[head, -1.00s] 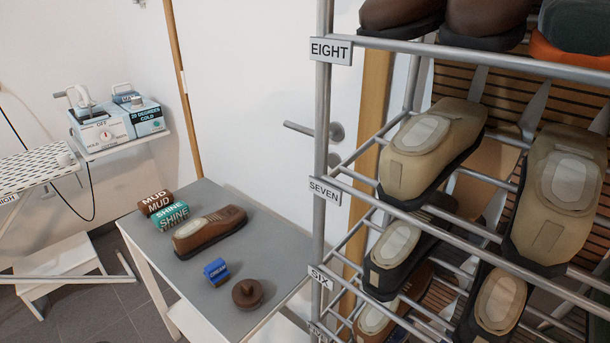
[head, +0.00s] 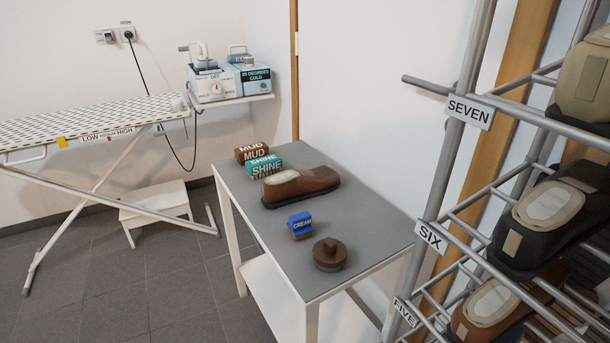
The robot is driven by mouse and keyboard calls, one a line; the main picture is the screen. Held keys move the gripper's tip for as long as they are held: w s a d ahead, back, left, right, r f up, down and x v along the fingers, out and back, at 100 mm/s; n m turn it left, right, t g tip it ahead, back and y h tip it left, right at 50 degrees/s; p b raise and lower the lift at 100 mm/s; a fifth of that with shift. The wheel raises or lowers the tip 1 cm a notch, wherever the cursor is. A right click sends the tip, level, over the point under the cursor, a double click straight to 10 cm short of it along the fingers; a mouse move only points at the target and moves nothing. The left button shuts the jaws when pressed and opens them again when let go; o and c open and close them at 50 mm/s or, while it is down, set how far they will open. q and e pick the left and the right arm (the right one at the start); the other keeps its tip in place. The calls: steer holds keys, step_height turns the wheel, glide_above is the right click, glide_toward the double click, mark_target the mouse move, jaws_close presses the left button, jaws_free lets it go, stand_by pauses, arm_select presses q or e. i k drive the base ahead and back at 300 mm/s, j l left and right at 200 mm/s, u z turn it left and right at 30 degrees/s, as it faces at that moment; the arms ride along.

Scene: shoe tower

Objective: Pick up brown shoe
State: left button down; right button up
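The brown shoe (head: 312,183) lies on the grey-topped table (head: 360,240) in the head view. It has a dark sole and a pale insole, and its toe points to the right. Behind its left end are a brown MUD block (head: 252,152) and a green SHINE block (head: 264,168). A blue CREAM block (head: 300,225) and a round brown lidded tin (head: 329,255) lie in front of it. Neither of my grippers shows in this view.
A metal shoe rack (head: 455,150) with numbered shelves and several shoes stands close at the right. An ironing board (head: 90,118), a white step stool (head: 155,203) and a wall shelf with an iron station (head: 217,85) are at the left. Dark floor is clear front left.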

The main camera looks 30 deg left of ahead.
mark_target(285, 188)
steer(key=u, duration=1.05)
